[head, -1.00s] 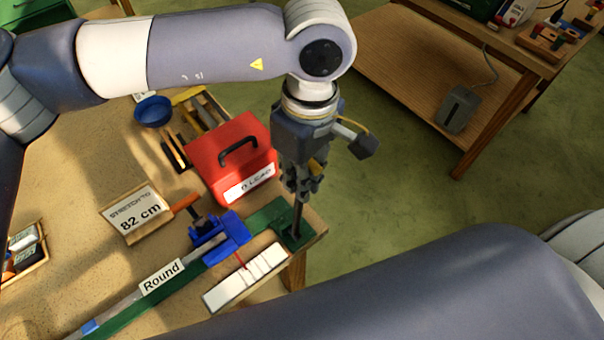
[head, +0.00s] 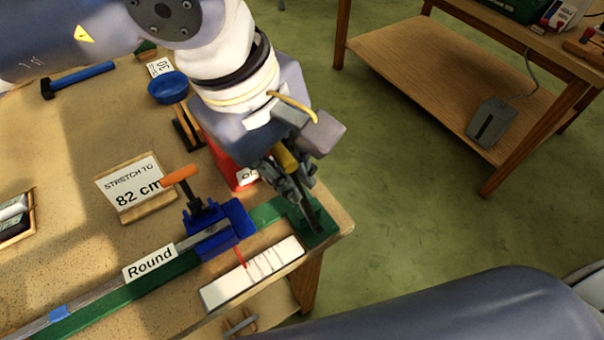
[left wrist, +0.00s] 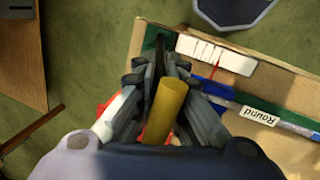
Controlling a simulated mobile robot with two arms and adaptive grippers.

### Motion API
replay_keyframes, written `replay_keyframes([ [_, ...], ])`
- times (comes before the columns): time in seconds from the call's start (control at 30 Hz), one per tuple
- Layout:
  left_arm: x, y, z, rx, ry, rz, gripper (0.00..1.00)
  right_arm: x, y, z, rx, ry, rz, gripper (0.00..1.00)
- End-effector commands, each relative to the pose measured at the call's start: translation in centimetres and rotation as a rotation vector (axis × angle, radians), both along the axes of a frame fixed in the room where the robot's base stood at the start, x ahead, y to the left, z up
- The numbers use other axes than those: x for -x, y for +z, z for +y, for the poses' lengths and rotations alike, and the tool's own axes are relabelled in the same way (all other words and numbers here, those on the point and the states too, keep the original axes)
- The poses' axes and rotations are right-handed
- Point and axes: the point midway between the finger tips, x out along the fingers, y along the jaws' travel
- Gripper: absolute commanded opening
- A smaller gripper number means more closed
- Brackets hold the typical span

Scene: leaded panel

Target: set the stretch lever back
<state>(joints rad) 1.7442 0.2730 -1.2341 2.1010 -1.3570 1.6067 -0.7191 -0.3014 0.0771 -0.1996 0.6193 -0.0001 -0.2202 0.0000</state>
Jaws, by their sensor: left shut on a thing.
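The stretch lever has a dark rod (head: 309,213) rising from a green block (head: 322,228) at the bench's right end. Its yellow grip (left wrist: 165,108) lies between my left gripper's fingers in the left wrist view. My left gripper (head: 291,187) is shut on the lever, and its fingers hide part of it. The rod leans up and left in the head view. A blue clamp (head: 222,232) with an orange handle sits on the green bench (head: 105,292), beside a white scale (head: 252,273) with a red pointer. My right gripper is out of view.
A "Stretch to 82 cm" sign (head: 135,187) stands left of the clamp. A red case (head: 238,176) is partly hidden behind my left arm. A blue bowl (head: 168,88) and a hammer (head: 78,78) lie farther back.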

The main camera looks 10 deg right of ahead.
Motion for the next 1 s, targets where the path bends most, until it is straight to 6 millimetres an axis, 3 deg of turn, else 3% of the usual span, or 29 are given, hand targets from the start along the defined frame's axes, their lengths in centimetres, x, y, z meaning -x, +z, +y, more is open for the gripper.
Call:
replay_keyframes([
  [0.03,0.19,-0.49,0.22,0.018,0.0,-0.003,0.0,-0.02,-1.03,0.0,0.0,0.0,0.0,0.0],
  [0.13,0.36,-0.4,0.57,0.035,-0.002,-0.011,0.0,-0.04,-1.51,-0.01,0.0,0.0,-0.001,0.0],
  [0.53,0.45,-0.2,0.79,0.041,-0.004,-0.016,0.0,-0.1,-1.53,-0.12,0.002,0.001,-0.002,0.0],
  [0.57,0.45,-0.2,0.79,0.041,-0.004,-0.016,0.17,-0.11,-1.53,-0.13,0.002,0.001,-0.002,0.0],
  [0.63,0.45,-0.22,0.8,0.04,-0.004,-0.016,0.31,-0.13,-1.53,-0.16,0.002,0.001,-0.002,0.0],
  [1.0,0.38,-0.22,0.81,0.039,-0.002,-0.016,0.33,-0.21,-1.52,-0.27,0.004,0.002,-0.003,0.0],
])
